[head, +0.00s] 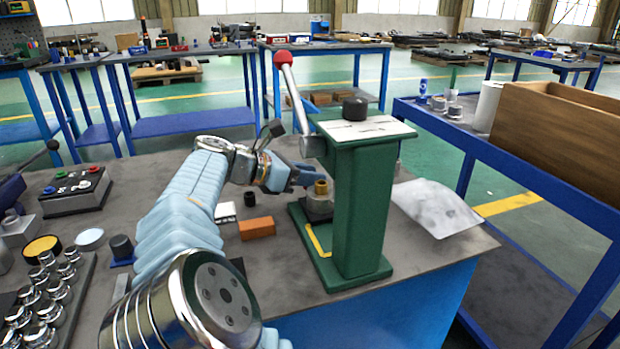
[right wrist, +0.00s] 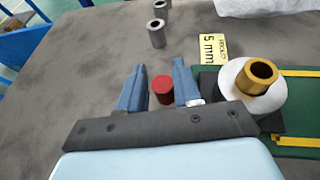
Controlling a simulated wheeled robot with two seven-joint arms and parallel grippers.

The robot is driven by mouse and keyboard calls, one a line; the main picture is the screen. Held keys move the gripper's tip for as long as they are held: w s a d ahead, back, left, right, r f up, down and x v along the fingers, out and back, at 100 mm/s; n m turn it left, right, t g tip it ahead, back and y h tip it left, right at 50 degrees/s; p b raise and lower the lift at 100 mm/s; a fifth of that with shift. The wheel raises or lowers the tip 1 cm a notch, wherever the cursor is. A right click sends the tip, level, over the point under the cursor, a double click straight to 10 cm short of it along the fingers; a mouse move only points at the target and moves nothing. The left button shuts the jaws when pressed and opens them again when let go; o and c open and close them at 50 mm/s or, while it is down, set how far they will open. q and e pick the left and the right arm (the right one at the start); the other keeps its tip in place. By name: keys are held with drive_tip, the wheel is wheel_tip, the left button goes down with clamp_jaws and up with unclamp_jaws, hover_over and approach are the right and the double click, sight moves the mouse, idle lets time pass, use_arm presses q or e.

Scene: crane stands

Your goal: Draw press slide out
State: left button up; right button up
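The green press (head: 358,205) stands on the bench, with a red-knobbed lever (head: 290,90) raised on its left side. At its foot, a dark slide block (right wrist: 208,92) carries a pale round piece (right wrist: 232,92) with a brass bushing (right wrist: 262,72); the bushing also shows in the head view (head: 321,187). My right gripper (head: 306,177) is beside the press's left side. In the right wrist view its blue fingers (right wrist: 160,72) are open either side of a red cylinder (right wrist: 162,89), with small gaps. I cannot tell whether the red cylinder is joined to the slide. My left gripper is out of view.
A button box (head: 77,190) and a tray of metal parts (head: 45,290) stand at left.

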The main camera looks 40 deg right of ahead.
drive_tip(key=o, duration=0.3)
drive_tip(key=shift+w, duration=0.15)
drive_tip(key=v, duration=1.3)
drive_tip(key=shift+a+r+p, duration=0.25)
drive_tip(key=shift+a+p, duration=0.1)
drive_tip(key=shift+p, duration=0.1)
drive_tip(key=shift+w, duration=0.1)
